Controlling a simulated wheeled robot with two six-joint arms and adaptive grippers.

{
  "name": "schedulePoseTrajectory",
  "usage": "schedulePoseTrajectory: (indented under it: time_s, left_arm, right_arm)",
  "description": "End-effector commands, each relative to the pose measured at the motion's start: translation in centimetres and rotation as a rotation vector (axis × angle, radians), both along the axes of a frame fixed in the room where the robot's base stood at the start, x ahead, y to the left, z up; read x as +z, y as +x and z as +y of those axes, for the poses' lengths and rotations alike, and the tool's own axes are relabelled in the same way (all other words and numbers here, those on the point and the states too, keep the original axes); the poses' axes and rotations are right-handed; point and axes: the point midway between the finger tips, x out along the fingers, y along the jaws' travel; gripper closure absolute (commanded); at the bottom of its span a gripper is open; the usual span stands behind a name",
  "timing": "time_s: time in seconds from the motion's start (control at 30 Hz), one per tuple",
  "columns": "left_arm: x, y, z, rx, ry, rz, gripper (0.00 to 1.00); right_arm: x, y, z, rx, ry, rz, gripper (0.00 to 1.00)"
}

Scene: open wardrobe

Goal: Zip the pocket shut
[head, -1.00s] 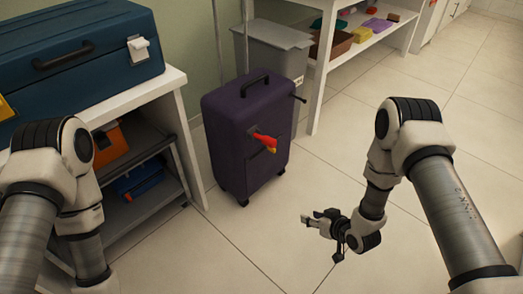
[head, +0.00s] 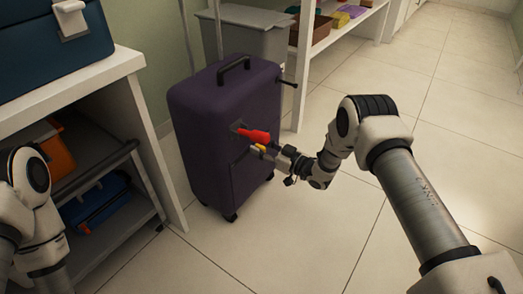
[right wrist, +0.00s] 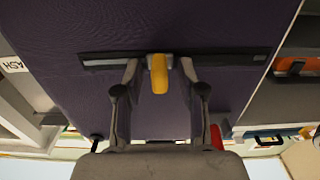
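The dark purple suitcase (head: 205,125) stands upright on the floor, its pocket on the front. In the right wrist view a dark zip track (right wrist: 225,60) runs across the purple fabric (right wrist: 90,25). A yellow zip pull (right wrist: 159,74) hangs near the track's middle; it also shows in the head view (head: 258,148). My right gripper (head: 276,153) is at the suitcase front. Its fingers (right wrist: 160,85) stand open, one on each side of the pull, with gaps visible. My left gripper is out of view; only part of that arm shows at lower left.
A red piece (head: 256,135) sticks out from the suitcase just above the pull. A white shelf unit (head: 135,62) stands close on the left, with a blue case (head: 30,45) on top. A grey bin (head: 245,45) is behind. The floor to the right is clear.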

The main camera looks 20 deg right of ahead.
Motion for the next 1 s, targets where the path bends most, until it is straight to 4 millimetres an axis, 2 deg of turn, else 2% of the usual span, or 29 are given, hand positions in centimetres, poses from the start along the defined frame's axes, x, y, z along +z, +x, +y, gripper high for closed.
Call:
schedulePoseTrajectory:
  time_s: [0.1, 0.13, 0.23, 0.47, 0.57, 0.8, 1.0]
  left_arm:
    - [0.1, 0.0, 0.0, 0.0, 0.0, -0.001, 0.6]
    - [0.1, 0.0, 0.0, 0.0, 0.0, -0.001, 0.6]
    - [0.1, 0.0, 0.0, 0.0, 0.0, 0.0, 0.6]
    - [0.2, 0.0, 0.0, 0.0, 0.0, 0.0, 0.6]
    - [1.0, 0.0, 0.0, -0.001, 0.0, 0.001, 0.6]
    - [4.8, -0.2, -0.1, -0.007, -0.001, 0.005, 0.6]
    - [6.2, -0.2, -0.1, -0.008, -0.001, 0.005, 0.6]
  right_arm:
    - [0.1, 0.0, 0.0, 0.0, 0.0, 0.0, 0.6]
    - [0.1, 0.0, 0.0, 0.0, 0.0, 0.0, 0.64]
    - [0.0, 0.0, 0.0, 0.0, 0.0, 0.0, 0.99]
    - [0.1, -0.1, 0.1, 0.0, -0.001, 0.001, 1.0]
    - [0.4, -0.6, 0.8, 0.003, 0.001, 0.002, 1.0]
    - [0.7, -4.2, 5.4, 0.006, 0.0, 0.006, 1.0]
    - [0.3, -6.3, 8.1, 0.002, -0.001, 0.003, 1.0]
